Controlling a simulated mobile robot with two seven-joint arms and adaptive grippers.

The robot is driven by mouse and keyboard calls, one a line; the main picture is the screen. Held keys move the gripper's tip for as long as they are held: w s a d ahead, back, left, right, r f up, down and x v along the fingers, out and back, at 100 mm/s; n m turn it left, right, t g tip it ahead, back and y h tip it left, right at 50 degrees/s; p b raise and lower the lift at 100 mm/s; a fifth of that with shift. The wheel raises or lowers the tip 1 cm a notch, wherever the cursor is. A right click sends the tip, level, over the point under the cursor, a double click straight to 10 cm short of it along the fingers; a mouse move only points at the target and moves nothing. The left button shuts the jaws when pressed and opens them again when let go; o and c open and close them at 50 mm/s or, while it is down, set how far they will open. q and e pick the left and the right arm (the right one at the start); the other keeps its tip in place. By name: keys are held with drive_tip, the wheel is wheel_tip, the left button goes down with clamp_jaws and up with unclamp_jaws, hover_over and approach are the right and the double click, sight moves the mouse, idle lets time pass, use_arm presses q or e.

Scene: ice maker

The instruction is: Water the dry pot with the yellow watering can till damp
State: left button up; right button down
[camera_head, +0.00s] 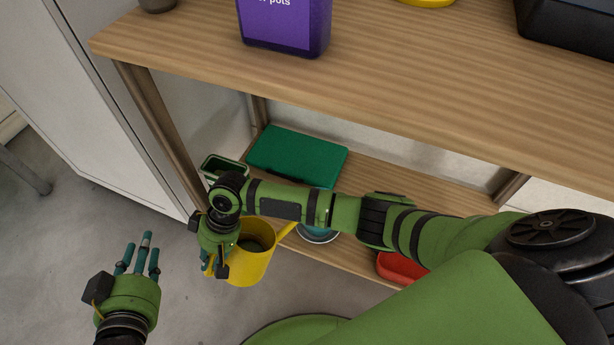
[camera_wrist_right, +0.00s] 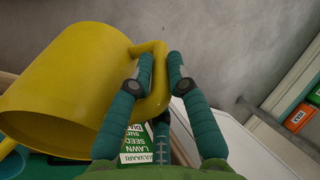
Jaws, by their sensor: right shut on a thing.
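The yellow watering can (camera_head: 247,266) is off the lower shelf's front left, with its spout toward the right in the head view. My right gripper (camera_head: 214,262) is shut on its handle; the right wrist view shows my fingers (camera_wrist_right: 160,75) around the handle of the can (camera_wrist_right: 70,80). My left gripper (camera_head: 138,253) is empty, fingers apart, low at the left. A grey pot-like thing (camera_head: 158,4) is cut off at the top left on the upper shelf. I cannot tell which thing is the dry pot, nor see any soil clearly.
The wooden upper shelf (camera_head: 400,85) holds a purple container (camera_head: 284,25) and a black bin (camera_head: 570,25). Below are a green box (camera_head: 297,157), a dark green open container (camera_head: 224,167) and a red thing (camera_head: 400,266). My right arm hides part of the lower shelf.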

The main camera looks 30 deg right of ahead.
use_arm(q)
drive_tip(key=shift+s+a+f, duration=0.1)
drive_tip(key=shift+a+f, duration=0.05)
drive_tip(key=shift+f, duration=0.05)
use_arm(e)
drive_tip(key=shift+d+r, duration=0.25)
drive_tip(key=shift+r, duration=0.25)
use_arm(q)
drive_tip(key=shift+d+r, duration=0.25)
drive_tip(key=shift+r, duration=0.25)
use_arm(e)
drive_tip(key=shift+w+d+r+y, duration=0.2)
drive_tip(key=shift+d+r+y, duration=0.3)
drive_tip(key=shift+d+r, duration=0.35)
drive_tip(key=shift+r, duration=0.15)
use_arm(q)
drive_tip(key=shift+w+r+t, duration=0.25)
drive_tip(key=shift+r+t, duration=0.05)
use_arm(e)
drive_tip(key=shift+d+r, duration=0.1)
drive_tip(key=shift+r, duration=0.05)
use_arm(q)
drive_tip(key=shift+d+r, duration=0.1)
drive_tip(key=shift+w+d+r, duration=0.1)
drive_tip(key=shift+r, duration=0.15)
use_arm(e)
drive_tip(key=shift+w+d+r, duration=0.1)
drive_tip(key=shift+d+r, duration=0.1)
